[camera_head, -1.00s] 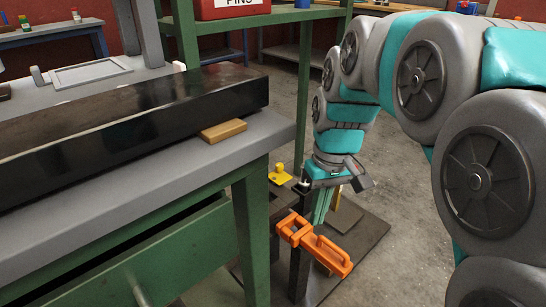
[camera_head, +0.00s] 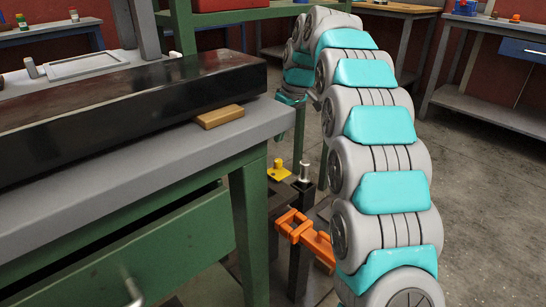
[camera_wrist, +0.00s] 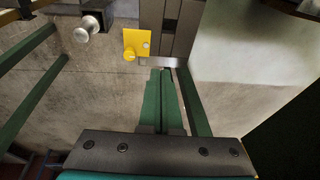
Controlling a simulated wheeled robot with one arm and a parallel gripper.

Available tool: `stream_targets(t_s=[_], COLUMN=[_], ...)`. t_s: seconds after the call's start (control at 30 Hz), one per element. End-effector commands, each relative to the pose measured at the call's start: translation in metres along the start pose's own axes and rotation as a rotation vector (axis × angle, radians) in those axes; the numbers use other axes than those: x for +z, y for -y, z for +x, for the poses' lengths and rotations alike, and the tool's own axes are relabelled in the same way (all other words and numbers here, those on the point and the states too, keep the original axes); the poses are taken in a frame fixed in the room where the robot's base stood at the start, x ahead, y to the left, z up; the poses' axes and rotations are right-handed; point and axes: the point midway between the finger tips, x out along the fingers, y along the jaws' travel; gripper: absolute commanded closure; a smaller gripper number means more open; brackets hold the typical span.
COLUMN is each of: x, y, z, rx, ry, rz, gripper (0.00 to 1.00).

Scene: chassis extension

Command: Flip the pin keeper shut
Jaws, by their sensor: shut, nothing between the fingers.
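A yellow plate with a small knob (camera_head: 279,170) sits on a dark post behind the bench corner. It also shows in the wrist view (camera_wrist: 137,43), just ahead and left of my fingertips. A silver-headed pin (camera_head: 304,172) stands upright on a dark post beside it, and shows at upper left in the wrist view (camera_wrist: 85,30). An orange bracket with a handle (camera_head: 293,225) is on the nearer side, partly hidden by my arm. I cannot tell for sure which part is the keeper. My gripper (camera_wrist: 160,73) is shut and empty; its green fingers appear apart from the yellow plate.
A grey-topped bench (camera_head: 150,165) with a long black beam (camera_head: 120,100) and a wooden block (camera_head: 220,116) stands at left. A green shelf frame is behind. Open concrete floor (camera_head: 470,170) lies right of my arm.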

Motion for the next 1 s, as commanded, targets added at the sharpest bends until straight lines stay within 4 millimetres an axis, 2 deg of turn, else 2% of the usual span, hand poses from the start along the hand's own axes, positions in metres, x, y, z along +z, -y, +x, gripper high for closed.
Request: stream_targets(t_s=[0.03, 0.2, 0.43, 0.63, 1.0], x=[-0.009, -0.037, -0.064, -0.074, -0.075], y=[-0.007, -0.025, -0.043, -0.049, -0.050], z=[0.008, 0.024, 0.044, 0.052, 0.053], rx=[0.001, 0.008, 0.019, 0.026, 0.027], ry=[-0.009, -0.042, -0.075, -0.088, -0.089], rz=[-0.022, -0.104, -0.199, -0.242, -0.250], gripper=[1.00, 1.00, 1.00, 1.00, 1.00])
